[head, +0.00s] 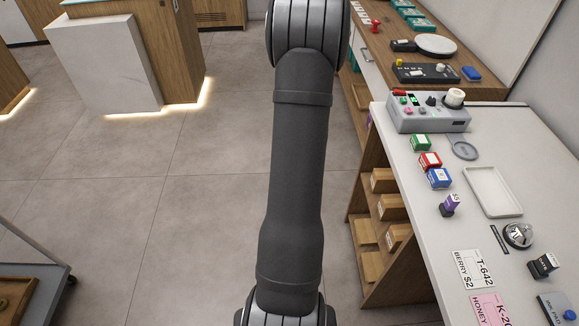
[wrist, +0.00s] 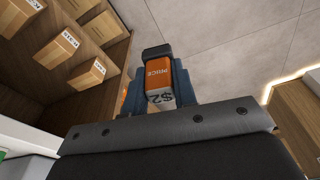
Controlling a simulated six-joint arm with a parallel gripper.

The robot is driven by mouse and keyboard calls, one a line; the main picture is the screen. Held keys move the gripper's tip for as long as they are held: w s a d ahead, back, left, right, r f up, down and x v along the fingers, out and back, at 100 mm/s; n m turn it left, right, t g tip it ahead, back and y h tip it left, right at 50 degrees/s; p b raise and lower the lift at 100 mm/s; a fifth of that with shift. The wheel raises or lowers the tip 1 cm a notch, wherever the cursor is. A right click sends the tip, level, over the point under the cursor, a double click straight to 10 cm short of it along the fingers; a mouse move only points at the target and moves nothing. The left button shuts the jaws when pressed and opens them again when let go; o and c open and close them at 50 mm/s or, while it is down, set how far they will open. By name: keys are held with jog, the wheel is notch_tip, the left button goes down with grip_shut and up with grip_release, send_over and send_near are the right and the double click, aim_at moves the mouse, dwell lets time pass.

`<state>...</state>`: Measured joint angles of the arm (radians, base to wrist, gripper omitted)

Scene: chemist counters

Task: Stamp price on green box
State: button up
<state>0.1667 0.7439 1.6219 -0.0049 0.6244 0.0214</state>
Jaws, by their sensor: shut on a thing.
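The green box (head: 421,142) sits on the white counter in the head view, at the back of a short row with a red box (head: 430,160) and a blue box (head: 439,178). In the wrist view my gripper (wrist: 158,86) is shut on an orange price stamp (wrist: 157,76) marked PRICE and $2, with a dark end. The stamp is held clear, with grey floor behind it. The gripper is outside the head view. A purple stamp (head: 450,204) stands on the counter in front of the blue box, and a black one (head: 543,265) stands at the right.
Behind the green box is a grey device (head: 428,113) with knobs. A pale tray (head: 493,192), a bell (head: 517,235), printed cards (head: 474,269) and a pad (head: 559,308) lie on the counter. Shelves with boxes (wrist: 87,72) are left of my gripper in the wrist view.

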jog(key=w+d+r+m, duration=0.1)
jog(key=w+d+r, duration=0.15)
jog(key=d, duration=0.35)
jog(key=w+d+r+m, duration=0.1)
jog(key=d+r, duration=0.2)
jog(key=d, duration=0.4)
notch_tip(320, 180, up, 12)
jog(key=m, duration=0.5)
send_over(423, 138)
jog(key=shift+g+h, duration=0.3)
jog(key=shift+h, duration=0.1)
jog(key=shift+s+a+f, duration=0.1)
jog(key=shift+a+f, duration=0.05)
jog(key=shift+f, duration=1.25)
jog(key=shift+s+a+f, duration=0.1)
jog(key=shift+f, duration=1.25)
jog(key=shift+f, duration=0.6)
notch_tip(423, 138, up, 7)
jog(key=shift+r, duration=0.1)
